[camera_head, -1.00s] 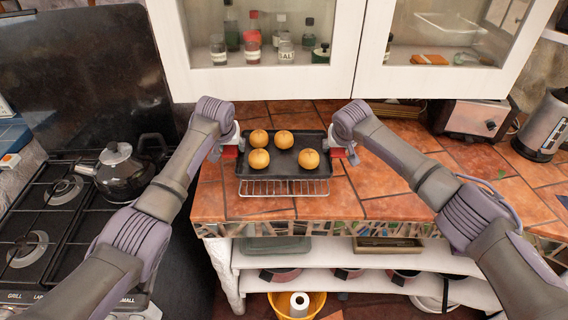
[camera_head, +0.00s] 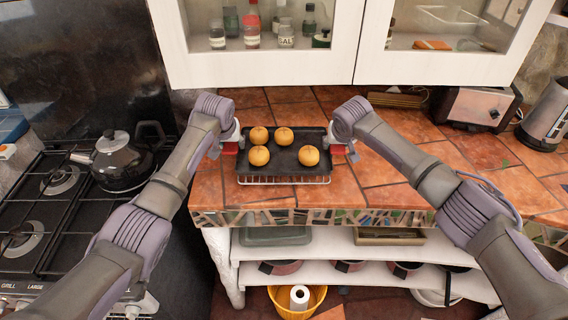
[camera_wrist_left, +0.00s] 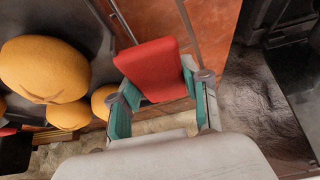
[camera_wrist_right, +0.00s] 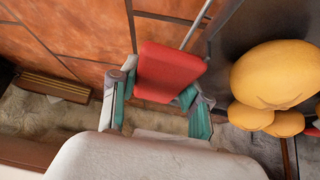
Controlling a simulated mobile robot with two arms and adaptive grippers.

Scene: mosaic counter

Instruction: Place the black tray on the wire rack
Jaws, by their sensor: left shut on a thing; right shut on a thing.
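The black tray (camera_head: 284,170) is held level between my two grippers, with several orange round fruits (camera_head: 308,156) on it. My left gripper (camera_head: 231,147) is shut on its left red handle (camera_wrist_left: 150,68). My right gripper (camera_head: 339,147) is shut on its right red handle (camera_wrist_right: 167,72). The wire rack (camera_head: 284,181) is on the counter beneath the tray. Only its front edge shows below the tray in the head view; the rest is hidden. I cannot tell whether tray and rack touch.
The tiled counter (camera_head: 390,198) is clear to the right of the tray. A toaster (camera_head: 476,107) and a metal kettle (camera_head: 546,115) stand at the back right. A stove (camera_head: 60,215) with a teapot (camera_head: 122,160) is at left. A white cabinet (camera_head: 260,72) overhangs the back.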

